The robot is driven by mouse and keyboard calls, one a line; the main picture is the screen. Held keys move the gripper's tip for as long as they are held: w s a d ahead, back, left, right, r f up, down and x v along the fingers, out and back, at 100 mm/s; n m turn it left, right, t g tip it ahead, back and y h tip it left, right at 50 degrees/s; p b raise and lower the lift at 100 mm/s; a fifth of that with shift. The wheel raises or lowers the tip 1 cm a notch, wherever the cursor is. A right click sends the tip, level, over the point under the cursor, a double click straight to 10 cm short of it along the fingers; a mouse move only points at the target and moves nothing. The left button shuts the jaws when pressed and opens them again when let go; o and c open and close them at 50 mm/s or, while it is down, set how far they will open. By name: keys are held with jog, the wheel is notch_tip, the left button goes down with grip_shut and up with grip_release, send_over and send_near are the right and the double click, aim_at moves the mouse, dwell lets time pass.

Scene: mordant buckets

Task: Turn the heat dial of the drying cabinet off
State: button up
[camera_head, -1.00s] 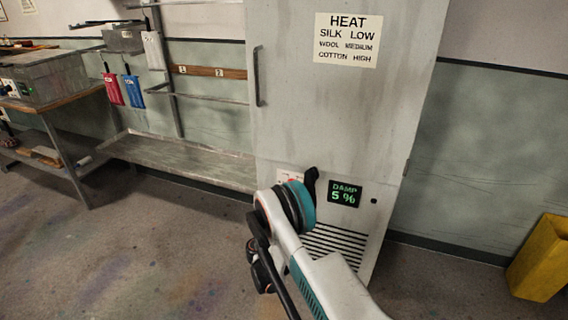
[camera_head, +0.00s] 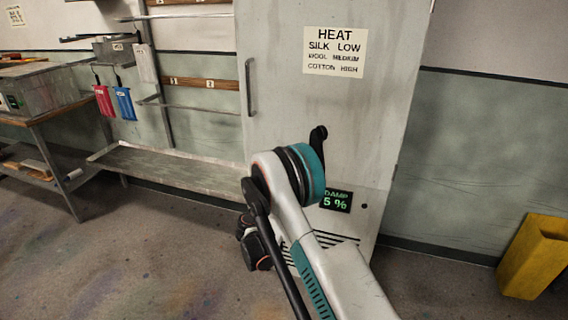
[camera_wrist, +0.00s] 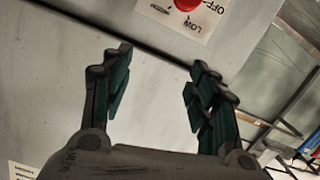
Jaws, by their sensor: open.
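The drying cabinet (camera_head: 290,110) is tall and grey, with a heat notice (camera_head: 334,52) and a lit display (camera_head: 335,201) reading damp 5 %. In the wrist view the red heat dial (camera_wrist: 187,4) is cut by the top edge, on a white label plate (camera_wrist: 184,18) with OFF and LOW printed upside down. My gripper (camera_wrist: 160,58) is open and empty, with the dial beyond its fingertips and apart from them. In the head view my arm hides the dial, and the fingers do not show. The dial's setting cannot be read.
The cabinet's vertical handle (camera_head: 250,87) is left of my arm. A grey bench (camera_head: 170,170) and a side table (camera_head: 50,115) stand at the left. A yellow bin (camera_head: 535,257) stands on the floor at the right. The floor before the bench is clear.

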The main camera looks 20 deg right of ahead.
jog(key=s+d+r+g+y, duration=0.1)
jog(key=s+r, duration=0.2)
jog(key=r, duration=0.5)
jog(key=s+r+g+p, duration=0.1)
jog(key=s+r, duration=0.2)
jog(key=r, duration=0.5)
jog(key=shift+d+r+n+y, duration=0.2)
jog(key=shift+d+n+y, duration=0.1)
jog(key=shift+d+y, duration=0.1)
jog(key=shift+s, duration=0.15)
